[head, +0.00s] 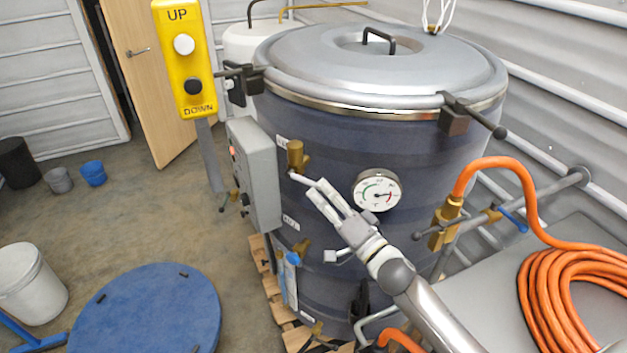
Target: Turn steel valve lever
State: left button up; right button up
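A brass valve (297,156) sits on the upper front of the dark blue round vessel (400,145). Its thin steel lever (300,179) points right and slightly down. My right gripper (316,188) reaches in from the lower right, with its two pale fingertips at the lever's free end. The fingers lie nearly parallel with a narrow gap. The lever's tip is hidden at the fingertips, so I cannot tell whether they grip it. My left gripper is not in view.
A round pressure gauge (377,190) is just right of my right gripper. A grey control box (254,172) is to the left of the valve. A yellow UP/DOWN pendant (184,60) hangs at upper left. A coiled orange hose (540,290) lies at right.

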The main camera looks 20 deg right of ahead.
aim_at(313, 185)
jog(key=shift+p+x, duration=0.4)
jog(key=shift+x, duration=1.75)
jog(key=c, duration=0.6)
grip_shut()
jog(key=shift+f, duration=0.1)
